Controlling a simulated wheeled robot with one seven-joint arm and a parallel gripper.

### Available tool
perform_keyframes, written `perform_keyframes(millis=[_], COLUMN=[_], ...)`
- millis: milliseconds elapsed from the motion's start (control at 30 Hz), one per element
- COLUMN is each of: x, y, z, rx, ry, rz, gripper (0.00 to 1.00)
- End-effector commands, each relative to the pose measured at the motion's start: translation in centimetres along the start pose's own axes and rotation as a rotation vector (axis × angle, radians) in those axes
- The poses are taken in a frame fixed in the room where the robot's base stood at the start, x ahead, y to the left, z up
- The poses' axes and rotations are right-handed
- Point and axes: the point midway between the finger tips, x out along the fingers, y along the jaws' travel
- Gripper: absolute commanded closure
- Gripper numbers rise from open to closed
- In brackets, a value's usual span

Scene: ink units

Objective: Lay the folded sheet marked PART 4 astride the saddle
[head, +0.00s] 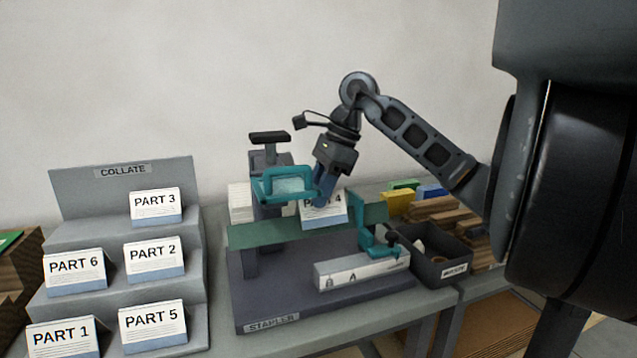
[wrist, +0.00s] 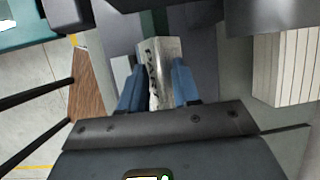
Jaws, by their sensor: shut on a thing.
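The folded sheet marked PART 4 (head: 325,211) is pinched between the blue fingers of my gripper (head: 322,192). It is white with a blue lower band, and a finger hides part of its print. The saddle is the long green ridge (head: 270,234) across the stapler. The sheet's front flap overlaps the ridge's face in the head view; I cannot tell whether its fold rests on top. In the wrist view the sheet's ridge (wrist: 160,66) stands between the fingertips (wrist: 158,76), with a strip of green (wrist: 150,22) beyond it.
Teal stapler parts (head: 285,186) stand close left of my gripper, and another teal part (head: 372,240) at the right. The COLLATE rack (head: 120,172) holds PART 1, 2, 3, 5 and 6. A dark bin (head: 440,268) sits at the right. White stacked sheets (head: 240,204) stand behind.

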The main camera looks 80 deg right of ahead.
Motion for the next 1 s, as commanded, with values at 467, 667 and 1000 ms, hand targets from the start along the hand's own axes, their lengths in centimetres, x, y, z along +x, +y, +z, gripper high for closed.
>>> perform_keyframes(millis=[467,667,1000], x=[3.0,3.3,3.2], y=[0.1,0.2,0.2], z=[-1.3,-1.3,-1.3], rx=[-0.001,-0.001,-0.001], ry=[0.001,0.000,0.000], rz=[-0.002,-0.002,-0.001], gripper=[1.00,1.00,1.00])
